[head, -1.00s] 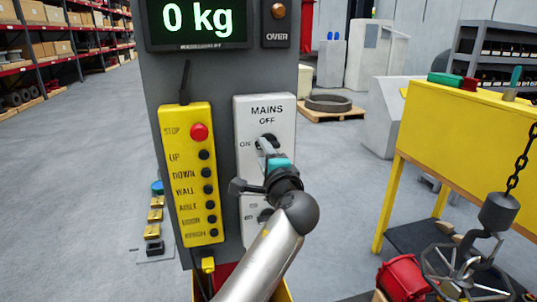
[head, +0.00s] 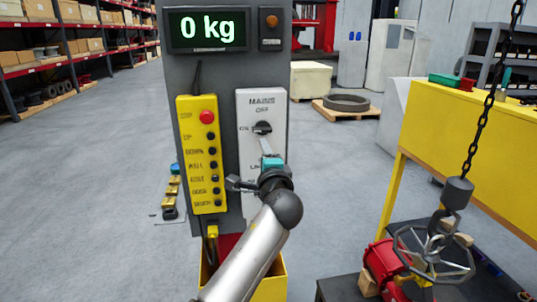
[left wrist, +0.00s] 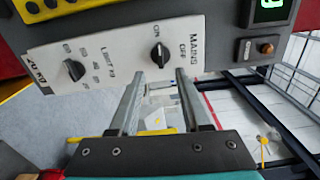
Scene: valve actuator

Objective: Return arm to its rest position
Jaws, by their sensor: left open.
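My left arm reaches up from the bottom of the head view, and its left gripper (head: 265,146) is in front of the white mains panel (head: 279,105). The gripper is open and empty; its tips are just below the black mains knob (head: 262,128). In the left wrist view, both fingers (left wrist: 155,80) stand apart, and the mains knob (left wrist: 160,54) shows between and beyond their tips, clear of them. The knob's long side lines up with the ON mark. A lower limit knob (left wrist: 74,69) is also visible. My right gripper does not show.
A yellow button box (head: 203,155) hangs left of the panel, under a display (head: 208,29) reading 0 kg. At right are a yellow bench (head: 460,120), a chain hook (head: 455,195) and a red valve with a handwheel (head: 432,250). Floor at left is mostly clear.

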